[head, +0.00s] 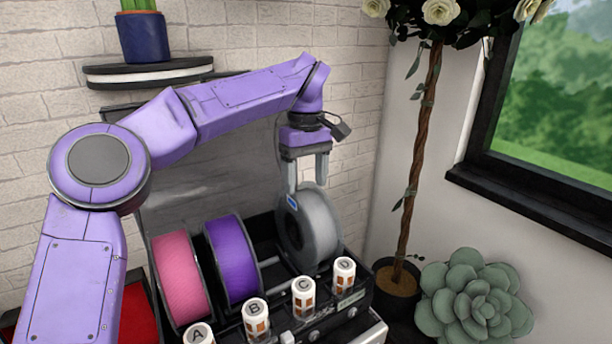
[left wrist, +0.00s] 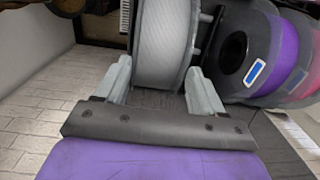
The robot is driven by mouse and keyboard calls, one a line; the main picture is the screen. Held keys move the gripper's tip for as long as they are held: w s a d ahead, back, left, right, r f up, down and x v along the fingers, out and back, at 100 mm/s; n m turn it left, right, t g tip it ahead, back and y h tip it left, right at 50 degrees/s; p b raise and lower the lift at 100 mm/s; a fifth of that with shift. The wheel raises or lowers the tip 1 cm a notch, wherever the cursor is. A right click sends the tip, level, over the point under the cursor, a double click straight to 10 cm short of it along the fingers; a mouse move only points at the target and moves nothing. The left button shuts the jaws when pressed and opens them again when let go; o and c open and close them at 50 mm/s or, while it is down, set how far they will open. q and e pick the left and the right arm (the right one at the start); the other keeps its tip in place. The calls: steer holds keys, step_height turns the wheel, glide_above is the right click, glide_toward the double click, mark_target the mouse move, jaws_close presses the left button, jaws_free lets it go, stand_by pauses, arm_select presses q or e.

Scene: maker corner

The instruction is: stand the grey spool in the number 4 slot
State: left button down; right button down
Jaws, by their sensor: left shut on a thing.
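The grey spool (head: 318,228) is upright at the right end of the dark rack (head: 357,303), with a gap between it and the purple spool. My left gripper (head: 306,178) is shut on its upper rim from above. In the left wrist view, the grey spool (left wrist: 163,45) sits between the two fingers (left wrist: 158,85). Its lower edge is low among the rack's walls; I cannot tell whether it rests on the bottom. White cylinders along the rack's front read A, B, C and D (head: 343,272); I can read no number 4. My right gripper is out of view.
A pink spool (head: 181,280) and a purple spool (head: 234,260) stand in the rack to the left. A potted tree (head: 398,282) and a succulent (head: 474,305) are close on the right. A brick wall is behind, with a shelf (head: 150,72) at upper left.

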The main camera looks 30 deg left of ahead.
arm_select(q)
steer(key=shift+c, duration=1.1)
jaws_free()
steer(key=shift+r, duration=0.1)
steer(key=shift+o, duration=0.9)
steer(key=shift+s, duration=0.1)
step_height(320, 180, up, 10)
steer(key=p, duration=0.4)
steer(key=shift+w+r+p, duration=0.2)
steer(key=shift+r+p, duration=0.05)
steer(key=shift+p, duration=0.15)
